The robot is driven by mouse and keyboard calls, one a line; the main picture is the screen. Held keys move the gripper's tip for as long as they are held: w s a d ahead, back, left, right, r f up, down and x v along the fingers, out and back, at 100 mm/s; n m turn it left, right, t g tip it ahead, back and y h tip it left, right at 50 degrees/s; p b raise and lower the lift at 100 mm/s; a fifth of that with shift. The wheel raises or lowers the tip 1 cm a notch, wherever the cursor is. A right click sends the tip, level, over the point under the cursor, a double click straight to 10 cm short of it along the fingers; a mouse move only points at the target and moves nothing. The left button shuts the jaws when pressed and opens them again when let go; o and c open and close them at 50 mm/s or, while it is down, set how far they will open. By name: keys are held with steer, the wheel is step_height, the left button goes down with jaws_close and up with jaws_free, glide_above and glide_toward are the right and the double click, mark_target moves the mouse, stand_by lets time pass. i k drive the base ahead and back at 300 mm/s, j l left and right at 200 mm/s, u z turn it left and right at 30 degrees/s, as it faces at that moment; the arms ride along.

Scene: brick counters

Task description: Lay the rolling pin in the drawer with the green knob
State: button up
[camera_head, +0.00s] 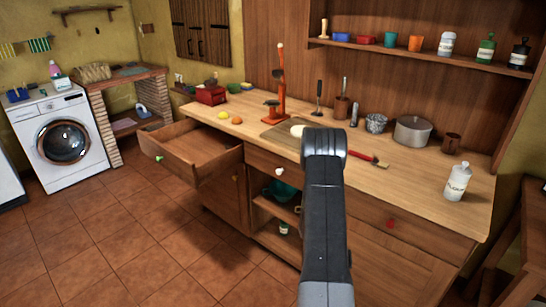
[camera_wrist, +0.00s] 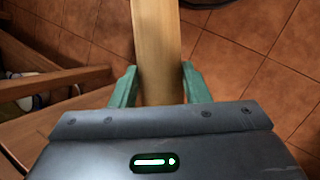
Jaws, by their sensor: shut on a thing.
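The drawer with the green knob (camera_head: 158,157) is pulled open at the left end of the counter. Its wooden floor (camera_head: 203,152) looks bare. In the wrist view, my gripper (camera_wrist: 158,88) has its green fingers shut on a pale wooden bar, the rolling pin (camera_wrist: 157,40). The pin points away from the palm, over the tiled floor; its far end is out of frame. In the head view, my arm hides the gripper, and I cannot make out the pin there.
Drawers with a white knob (camera_head: 279,171) and a red knob (camera_head: 390,223) are shut. Fruit (camera_head: 237,121), an orange stand (camera_head: 281,95), a red-handled tool (camera_head: 368,158), a pot (camera_head: 413,131) and a white bottle (camera_head: 458,181) stand on the counter. The tiled floor at left is clear.

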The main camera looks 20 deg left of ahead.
mark_target(189, 156)
steer(key=i+j+u, duration=0.15)
steer(key=j+u, duration=0.35)
steer(key=i+j+u, duration=0.25)
steer(key=j+u, duration=0.2)
steer(key=i+j+u, duration=0.35)
steer(key=u, duration=0.15)
steer(key=i+j+u, duration=0.55)
steer(key=i+u, duration=0.2)
steer(key=u, duration=0.2)
steer(key=i+j+z, duration=0.15)
steer(key=i+z, duration=0.35)
steer(key=i+j+z, duration=0.35)
steer(key=i+z, duration=0.15)
steer(key=i+j+z, duration=0.8)
steer(key=j+z, duration=0.15)
steer(key=j, duration=0.3)
